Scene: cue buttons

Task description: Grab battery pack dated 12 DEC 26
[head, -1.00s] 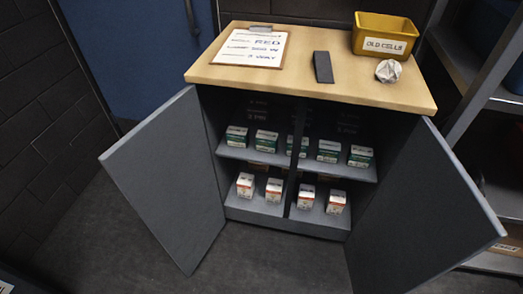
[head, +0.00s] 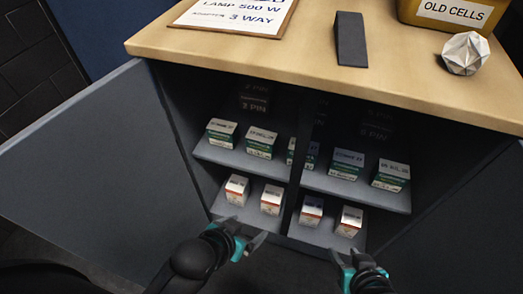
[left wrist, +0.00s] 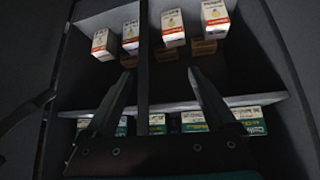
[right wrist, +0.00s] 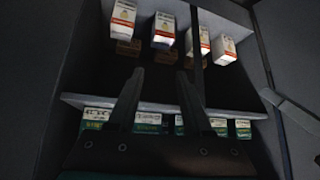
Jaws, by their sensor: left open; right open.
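Several green-and-white boxes stand on the cabinet's upper shelf in the head view, among them a far-left one (head: 221,133), a second (head: 261,143), a right-hand one (head: 346,164) and a far-right one (head: 390,175). Another is partly hidden behind the centre divider. Their tops carry print too small to read surely, so I cannot tell which says 12 DEC 26. White-and-red boxes (head: 237,189) stand on the lower shelf. My left gripper (head: 247,232) is open and empty before the lower shelf's left half. My right gripper (head: 347,256) is open and empty before the right half.
Open doors flank the cabinet, a left one (head: 85,165) and a right one (head: 460,225). A dark divider (head: 300,165) splits the shelves. The wooden top (head: 270,50) overhangs them, carrying a clipboard (head: 235,14), dark block (head: 350,38), yellow bin (head: 410,12) and crumpled ball (head: 465,53).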

